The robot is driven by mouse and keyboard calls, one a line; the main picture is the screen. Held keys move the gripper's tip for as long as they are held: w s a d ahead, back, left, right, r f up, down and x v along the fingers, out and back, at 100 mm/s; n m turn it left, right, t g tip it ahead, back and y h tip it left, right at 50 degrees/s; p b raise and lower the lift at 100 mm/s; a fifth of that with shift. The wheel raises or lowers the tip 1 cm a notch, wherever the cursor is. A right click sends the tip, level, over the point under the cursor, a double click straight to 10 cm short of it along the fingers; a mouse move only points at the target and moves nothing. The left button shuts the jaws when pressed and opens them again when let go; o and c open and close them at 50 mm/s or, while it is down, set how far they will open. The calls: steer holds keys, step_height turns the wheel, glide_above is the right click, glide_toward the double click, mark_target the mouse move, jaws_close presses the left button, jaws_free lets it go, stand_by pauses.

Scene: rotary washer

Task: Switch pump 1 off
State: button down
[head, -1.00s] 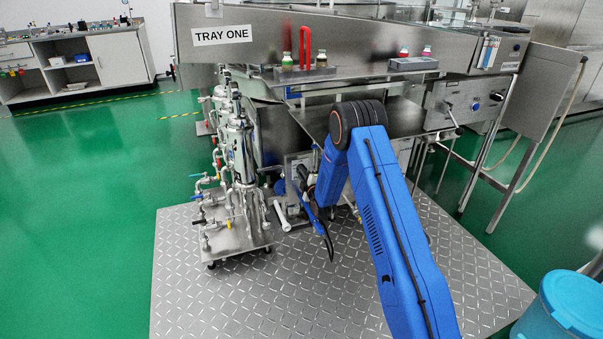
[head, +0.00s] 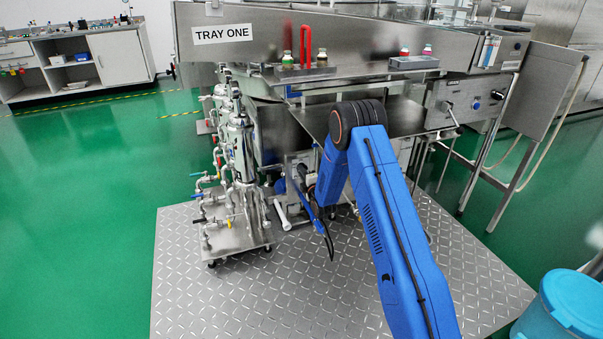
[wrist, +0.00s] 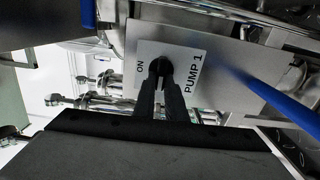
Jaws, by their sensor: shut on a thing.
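The pump 1 label plate (wrist: 180,53) is white and shows in the wrist view, with ON on its left and PUMP 1 on its right. The picture is turned, so the lettering runs sideways. A black switch knob (wrist: 159,64) sits at the plate's middle. My gripper (wrist: 163,78) is shut on this knob, its dark fingers reaching up from below. The fingers cover much of the knob, so its exact turn is hard to tell. In the head view my blue arm reaches down under the machine, and the switch is not clearly visible there.
A pipe and valve stand (head: 238,185) is close on the left. Steel pipes (wrist: 105,85) run beside the plate. A blue bin (head: 570,305) stands front right. Green floor is open on the left.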

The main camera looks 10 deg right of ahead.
steer(key=c, duration=1.8)
jaws_free()
steer(key=s+d, duration=0.3)
steer(key=s, duration=1.4)
steer(key=shift+s, duration=0.1)
